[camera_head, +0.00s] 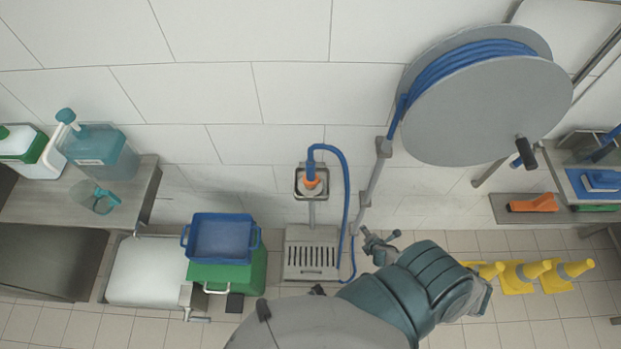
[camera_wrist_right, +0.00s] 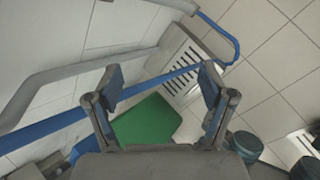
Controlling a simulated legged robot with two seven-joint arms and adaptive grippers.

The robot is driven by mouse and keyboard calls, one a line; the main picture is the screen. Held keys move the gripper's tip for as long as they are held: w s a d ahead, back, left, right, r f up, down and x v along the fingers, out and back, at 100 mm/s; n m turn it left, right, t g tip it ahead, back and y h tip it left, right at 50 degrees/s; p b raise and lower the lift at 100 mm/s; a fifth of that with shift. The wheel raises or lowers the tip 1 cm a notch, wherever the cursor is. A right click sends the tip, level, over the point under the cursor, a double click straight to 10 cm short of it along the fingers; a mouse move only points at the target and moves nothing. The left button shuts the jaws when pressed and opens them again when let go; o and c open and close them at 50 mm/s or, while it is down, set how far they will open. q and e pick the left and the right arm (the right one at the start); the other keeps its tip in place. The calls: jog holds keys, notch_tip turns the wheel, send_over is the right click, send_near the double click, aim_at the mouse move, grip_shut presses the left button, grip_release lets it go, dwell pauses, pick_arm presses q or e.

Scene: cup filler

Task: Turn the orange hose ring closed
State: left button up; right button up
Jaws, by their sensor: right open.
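The orange hose ring (camera_head: 312,183) sits at the end of the blue hose (camera_head: 345,185), at a small wall-mounted metal holder (camera_head: 299,185). Whether the ring is open or closed is too small to tell. My right gripper (camera_head: 378,243) is below and to the right of the ring, clear of it, near the hanging hose. In the right wrist view my right gripper (camera_wrist_right: 160,85) is open, and the blue hose (camera_wrist_right: 150,92) crosses the picture behind its fingers. The ring is not recognizable there. My left gripper is not in view.
A grey hose reel (camera_head: 480,110) is on the wall at upper right. A slotted metal box (camera_head: 311,235) stands below the ring. A blue crate (camera_head: 222,240) on a green one (camera_head: 225,275) stands to its left. Yellow cones (camera_head: 520,275) are at right.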

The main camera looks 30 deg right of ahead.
jog(key=w+a+r+n+t, duration=0.1)
jog(key=w+r+n+t, duration=0.2)
jog(key=r, duration=0.4)
jog(key=w+a+r+n+t, duration=0.1)
jog(key=w+a+r+n, duration=0.1)
jog(key=w+r+n, duration=0.35)
jog(key=n+t+y, duration=0.3)
jog(key=n+y, duration=0.1)
jog(key=n, duration=0.6)
send_near(313, 181)
jog(key=shift+m, duration=0.25)
jog(key=b+x, duration=0.1)
jog(key=x, duration=0.9)
jog(key=shift+w+a+f, duration=0.1)
jog(key=shift+w+f, duration=0.05)
jog(key=shift+w, duration=0.2)
jog(key=shift+w+f, duration=0.15)
jog(key=shift+w, duration=0.2)
jog(key=shift+w+f, duration=0.1)
jog(key=shift+w, duration=0.1)
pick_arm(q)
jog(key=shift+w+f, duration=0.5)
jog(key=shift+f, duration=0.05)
